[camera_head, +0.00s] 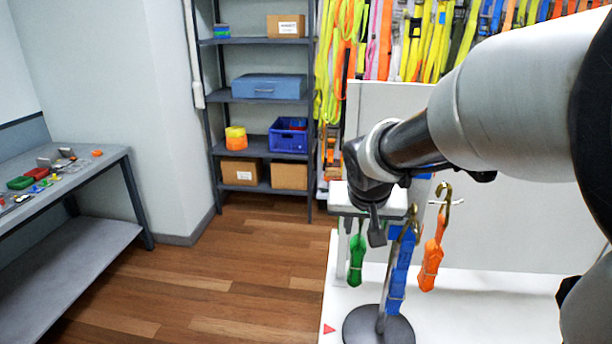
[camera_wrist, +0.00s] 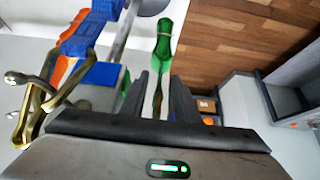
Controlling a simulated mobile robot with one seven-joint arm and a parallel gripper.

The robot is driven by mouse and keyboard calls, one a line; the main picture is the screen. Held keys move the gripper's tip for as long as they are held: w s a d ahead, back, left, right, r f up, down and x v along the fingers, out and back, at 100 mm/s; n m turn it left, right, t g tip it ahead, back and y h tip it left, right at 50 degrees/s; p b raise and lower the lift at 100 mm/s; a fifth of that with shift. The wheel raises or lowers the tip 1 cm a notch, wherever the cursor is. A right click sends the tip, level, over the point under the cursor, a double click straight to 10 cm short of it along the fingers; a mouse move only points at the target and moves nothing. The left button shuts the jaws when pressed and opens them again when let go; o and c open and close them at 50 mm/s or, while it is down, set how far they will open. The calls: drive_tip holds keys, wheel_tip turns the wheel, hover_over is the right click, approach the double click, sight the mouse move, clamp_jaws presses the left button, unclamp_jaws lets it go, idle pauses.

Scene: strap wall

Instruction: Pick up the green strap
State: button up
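The green strap (camera_head: 357,258) hangs in a bundle at the left of the stand in the head view. In the wrist view the green strap (camera_wrist: 163,45) shows beyond my gripper, and its thin end runs down between the two fingers. My gripper (camera_wrist: 159,78) is open, with a gap on each side of that thin end. In the head view my gripper (camera_head: 377,226) is just above and right of the green strap, and my arm hides part of the stand's top. I cannot tell how deep the strap sits between the fingers.
A blue strap (camera_head: 398,278) and an orange strap (camera_head: 431,262) hang from brass hooks close to the right. The stand's round dark base (camera_head: 378,328) rests on a white surface (camera_head: 470,310). A light panel (camera_head: 520,225) stands behind. A shelf (camera_head: 258,99) is farther back.

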drive_tip(key=shift+w+f, duration=0.2)
drive_tip(key=shift+f, duration=0.1)
drive_tip(key=shift+c, duration=0.4)
clamp_jaws()
drive_tip(key=shift+r, duration=0.1)
